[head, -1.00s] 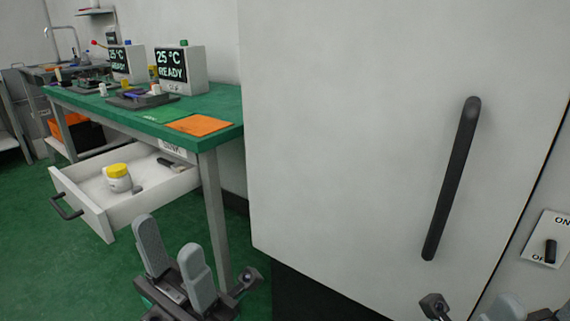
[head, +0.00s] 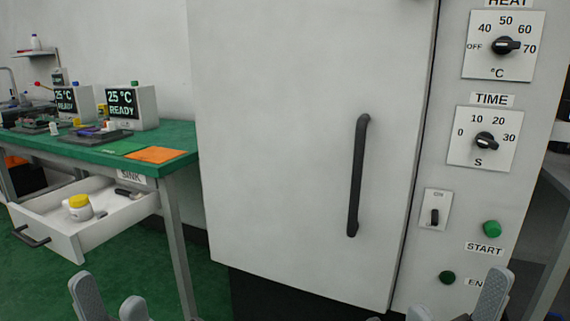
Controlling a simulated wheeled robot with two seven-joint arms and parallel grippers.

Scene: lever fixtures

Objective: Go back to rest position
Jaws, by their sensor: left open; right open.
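My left gripper (head: 111,302) shows at the bottom left edge, its two grey fingers apart with nothing between them. It is in front of and below the open drawer (head: 66,243). My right gripper (head: 455,304) shows at the bottom right, its grey fingers wide apart and empty. It is in front of the lower part of the cabinet's control panel (head: 462,190). Both grippers are cut off by the bottom of the picture, and neither is seen touching anything.
A white cabinet door (head: 280,130) with a black handle (head: 358,175) stands shut ahead. The panel has two dials, a switch (head: 434,210) and green buttons. A green-topped table (head: 180,137) stands left; its drawer holds a yellow-lidded jar (head: 79,207). Green floor is free at lower left.

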